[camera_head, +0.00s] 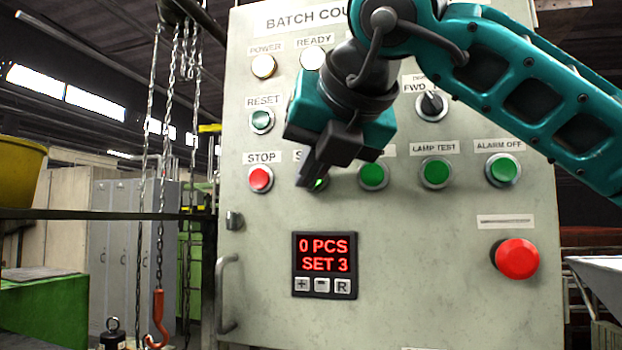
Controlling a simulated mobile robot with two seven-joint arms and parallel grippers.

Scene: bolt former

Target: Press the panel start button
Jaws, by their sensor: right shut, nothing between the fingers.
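The control panel (430,270) is a pale grey-green cabinet face with labelled buttons. A green button (319,184) sits just right of the red STOP button (260,179). Its label is mostly covered, with only an "S" showing. My right gripper (308,184) is shut and empty, its fingertips in front of this green button and hiding most of it. I cannot tell whether the fingertips touch it. The display (324,254) reads "0 PCS SET 3". My left gripper is not in view.
Other green buttons (373,174) continue to the right, including LAMP TEST (436,172) and ALARM OFF (502,169). A large red mushroom button (517,258) sticks out lower right. Chains and an orange hook (157,320) hang at left. A door handle (228,293) juts from the panel's left edge.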

